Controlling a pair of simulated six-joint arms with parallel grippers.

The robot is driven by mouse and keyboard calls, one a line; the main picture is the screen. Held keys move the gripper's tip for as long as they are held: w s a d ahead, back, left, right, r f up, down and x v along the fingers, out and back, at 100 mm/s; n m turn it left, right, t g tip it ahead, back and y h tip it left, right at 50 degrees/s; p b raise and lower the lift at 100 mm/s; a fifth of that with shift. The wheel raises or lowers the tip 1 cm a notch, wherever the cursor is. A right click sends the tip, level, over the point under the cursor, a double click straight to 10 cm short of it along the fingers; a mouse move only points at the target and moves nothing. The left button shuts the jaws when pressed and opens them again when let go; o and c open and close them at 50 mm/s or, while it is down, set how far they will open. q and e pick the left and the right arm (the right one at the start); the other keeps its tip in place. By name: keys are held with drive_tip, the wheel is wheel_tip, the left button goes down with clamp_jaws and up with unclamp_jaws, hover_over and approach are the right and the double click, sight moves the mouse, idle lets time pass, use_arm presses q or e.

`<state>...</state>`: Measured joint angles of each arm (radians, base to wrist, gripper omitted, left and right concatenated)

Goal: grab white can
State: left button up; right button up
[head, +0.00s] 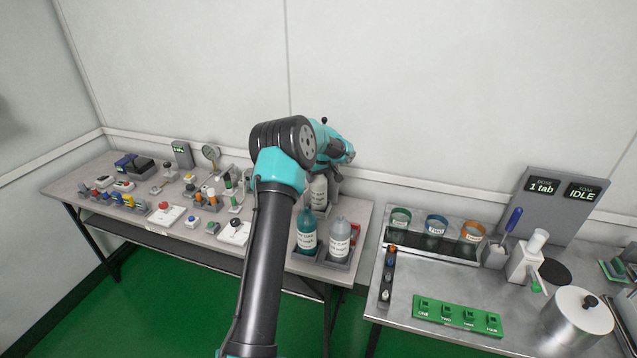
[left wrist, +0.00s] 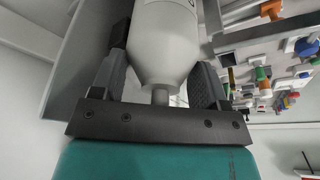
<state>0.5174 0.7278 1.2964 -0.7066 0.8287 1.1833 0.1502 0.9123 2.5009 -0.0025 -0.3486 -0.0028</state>
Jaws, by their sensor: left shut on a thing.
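The white can shows as a pale, bottle-shaped container (head: 319,192) at the back of the left table, partly hidden by my left arm. In the left wrist view the white can (left wrist: 163,45) fills the space between the fingers, its narrow neck toward the gripper's base. My left gripper (left wrist: 162,68) is shut on it, one dark finger on each side. In the head view the fingers are mostly hidden by the arm. I cannot tell whether the can is lifted off its holder. My right gripper is not in view.
A teal bottle (head: 306,232) and another pale bottle (head: 339,238) stand in grey holders just in front. Small switches and testers cover the left table (head: 75,190). On the right table (head: 400,325) are coloured-rim cups, a green button strip (head: 458,317) and a steel pot (head: 577,322).

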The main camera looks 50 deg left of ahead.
use_arm(q)
drive_tip(key=v, duration=0.3)
drive_tip(key=shift+w+r, duration=0.25)
drive_tip(key=shift+w, duration=0.05)
drive_tip(key=w+d, duration=0.4)
drive_tip(key=d, duration=0.3)
drive_tip(key=w+d, duration=0.4)
drive_tip(key=d, duration=0.4)
drive_tip(key=shift+w, duration=0.25)
